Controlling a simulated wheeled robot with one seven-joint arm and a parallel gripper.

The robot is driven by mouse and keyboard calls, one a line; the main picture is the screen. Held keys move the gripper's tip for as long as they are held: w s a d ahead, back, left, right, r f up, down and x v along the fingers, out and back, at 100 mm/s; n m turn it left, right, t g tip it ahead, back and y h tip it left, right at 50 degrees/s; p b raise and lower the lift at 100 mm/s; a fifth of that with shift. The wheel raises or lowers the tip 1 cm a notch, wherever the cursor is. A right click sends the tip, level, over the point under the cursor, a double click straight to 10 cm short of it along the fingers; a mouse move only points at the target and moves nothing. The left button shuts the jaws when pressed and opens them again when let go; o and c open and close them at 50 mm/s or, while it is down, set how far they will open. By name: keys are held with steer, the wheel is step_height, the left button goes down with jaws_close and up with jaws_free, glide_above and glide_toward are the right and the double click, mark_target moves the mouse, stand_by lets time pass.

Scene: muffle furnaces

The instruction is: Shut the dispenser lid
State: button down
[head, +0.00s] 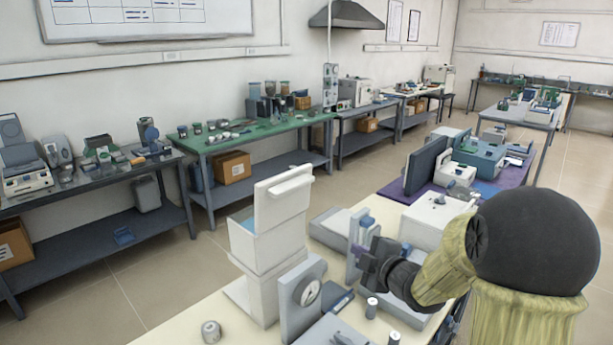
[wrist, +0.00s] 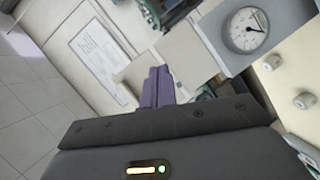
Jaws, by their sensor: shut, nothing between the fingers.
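The white dispenser (head: 268,250) stands on the cream bench. Its lid (head: 283,198) is raised, standing nearly upright above the body, and a bluish inside shows below it. My gripper (head: 366,254) has purple fingers and is to the right of the dispenser, apart from it in the head view. In the wrist view the purple fingers (wrist: 158,86) are together with nothing between them. Past them are pale surfaces with a printed label; I cannot tell surely which part of the dispenser they are.
A grey panel with a round dial (head: 304,293) stands just in front of the dispenser; the dial also shows in the wrist view (wrist: 246,30). A small jar (head: 211,331) is at the front left. Grey equipment (head: 336,228) lies behind my gripper. Floor is open left of the bench.

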mark_target(298, 187)
step_height(298, 187, up, 9)
steer(key=a+n+y+p, duration=0.2)
steer(key=n+y+p, duration=0.1)
steer(key=n+y, duration=0.4)
steer(key=shift+s+a+n, duration=0.2)
steer(key=shift+s+n, duration=0.05)
steer(key=shift+n, duration=0.55)
steer(key=p+x, duration=0.3)
steer(key=x, duration=0.3)
steer(key=p+x, duration=0.4)
steer(key=x, duration=0.3)
steer(key=shift+s+a+r, duration=0.1)
steer(key=shift+a+r, duration=0.15)
steer(key=shift+a, duration=0.1)
steer(key=shift+w+a+f, duration=0.15)
steer(key=shift+w+a, duration=0.05)
steer(key=shift+w, duration=0.15)
steer(key=shift+w+p, duration=0.1)
steer(key=shift+p, duration=0.2)
